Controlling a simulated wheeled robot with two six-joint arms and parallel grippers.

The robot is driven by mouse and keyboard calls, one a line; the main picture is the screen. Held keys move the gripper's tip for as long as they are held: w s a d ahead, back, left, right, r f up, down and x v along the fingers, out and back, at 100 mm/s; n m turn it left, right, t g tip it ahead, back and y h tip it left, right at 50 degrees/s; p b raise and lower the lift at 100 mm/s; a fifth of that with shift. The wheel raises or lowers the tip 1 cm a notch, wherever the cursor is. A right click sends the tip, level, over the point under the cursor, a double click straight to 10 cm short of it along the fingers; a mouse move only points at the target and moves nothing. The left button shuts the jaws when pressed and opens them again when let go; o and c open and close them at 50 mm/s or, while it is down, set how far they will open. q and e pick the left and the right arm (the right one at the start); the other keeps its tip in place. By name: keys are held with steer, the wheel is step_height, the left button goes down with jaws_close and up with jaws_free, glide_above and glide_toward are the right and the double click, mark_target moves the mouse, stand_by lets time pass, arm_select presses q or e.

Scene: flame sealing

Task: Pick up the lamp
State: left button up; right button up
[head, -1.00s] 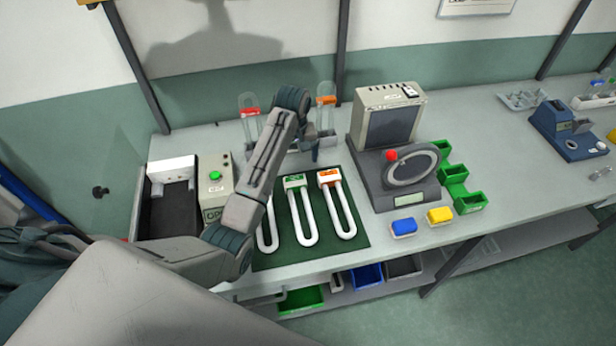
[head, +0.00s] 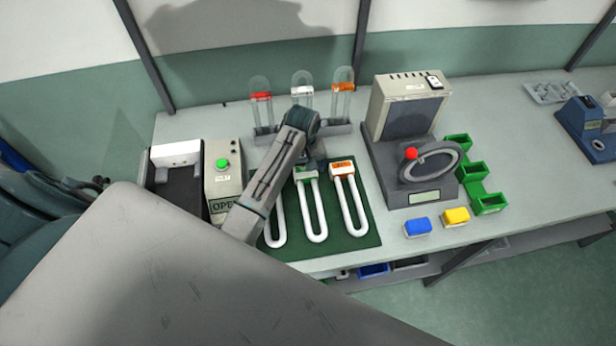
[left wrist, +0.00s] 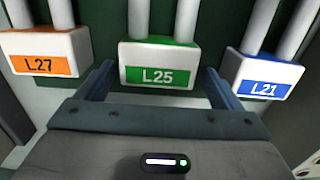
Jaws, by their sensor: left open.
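Three white U-shaped lamps lie on a green mat (head: 372,240). The middle lamp (head: 313,215) has a green L25 label, the right lamp (head: 350,205) an orange label, and the left lamp (head: 275,236) is partly behind my arm. My left gripper (head: 312,165) is over the base of the middle lamp, hiding part of it. In the left wrist view my open left gripper (left wrist: 160,72) has one finger on each side of the L25 base (left wrist: 158,52). The orange L27 base (left wrist: 45,58) and the blue L21 base (left wrist: 262,78) lie outside the fingers. Contact cannot be told.
A rack with three capped glass tubes (head: 303,95) stands behind the mat. A control box with a green button (head: 222,180) is to the left. A grey machine with a ring (head: 410,140), green bins (head: 472,172) and blue and yellow blocks (head: 417,226) are to the right.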

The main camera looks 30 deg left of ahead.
arm_select(q)
steer(key=shift+w+f, duration=0.2)
steer(key=shift+d, duration=0.1)
steer(key=shift+s+d+r, duration=0.1)
steer(key=shift+d+r, duration=0.05)
steer(key=shift+c, duration=0.5)
steer(key=shift+s+d+r, duration=0.1)
steer(key=shift+s+r, duration=0.05)
steer(key=shift+s, duration=0.05)
steer(key=c, duration=0.3)
steer(key=shift+s+r, duration=0.1)
steer(key=c, duration=0.8)
steer(key=shift+o, duration=0.2)
